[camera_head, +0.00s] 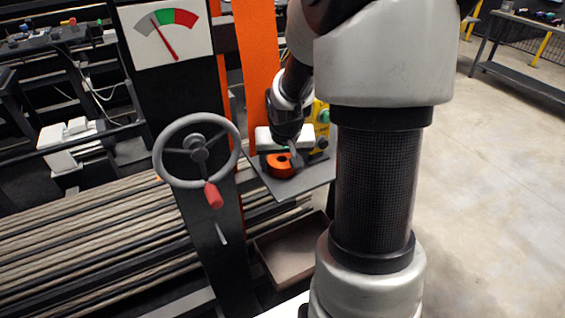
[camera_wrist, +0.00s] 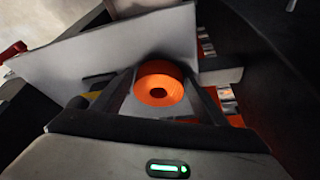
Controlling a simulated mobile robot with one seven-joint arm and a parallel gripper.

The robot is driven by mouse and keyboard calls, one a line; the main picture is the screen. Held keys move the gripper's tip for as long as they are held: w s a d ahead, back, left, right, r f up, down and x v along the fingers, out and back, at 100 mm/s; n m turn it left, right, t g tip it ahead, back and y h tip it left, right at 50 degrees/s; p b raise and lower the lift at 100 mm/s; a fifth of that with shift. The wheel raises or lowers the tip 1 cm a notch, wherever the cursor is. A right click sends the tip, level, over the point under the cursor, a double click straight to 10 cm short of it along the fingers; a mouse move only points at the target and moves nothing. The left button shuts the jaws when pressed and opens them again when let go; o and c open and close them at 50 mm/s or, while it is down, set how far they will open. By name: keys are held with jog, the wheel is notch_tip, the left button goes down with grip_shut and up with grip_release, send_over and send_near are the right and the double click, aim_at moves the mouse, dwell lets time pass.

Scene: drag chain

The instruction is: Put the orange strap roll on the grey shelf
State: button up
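The orange strap roll (camera_head: 280,166) is a short ring with a dark hole. It shows at the grey shelf (camera_head: 300,184), a tilted-looking flat plate beside the dark post. I cannot tell whether the roll rests on the plate or hangs just above it. My gripper (camera_head: 284,157) reaches down over the shelf from above. In the wrist view, the roll (camera_wrist: 160,84) sits between my two dark fingers (camera_wrist: 161,74), which appear to touch it on both sides. The pale grey shelf plate (camera_wrist: 100,58) lies beyond it.
A handwheel with a red handle (camera_head: 213,195) and a gauge (camera_head: 167,32) are on the dark post left of the shelf. A shallow box (camera_head: 291,252) is below. Long bars (camera_head: 80,235) lie left. Open floor is at right.

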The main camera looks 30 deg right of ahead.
jog(key=shift+o, duration=0.6)
jog(key=shift+r, duration=0.1)
jog(key=shift+r+p, duration=0.3)
jog(key=p+v, duration=0.2)
jog(key=v, duration=0.9)
jog(key=shift+r+p, duration=0.3)
jog(key=shift+s+a, duration=0.15)
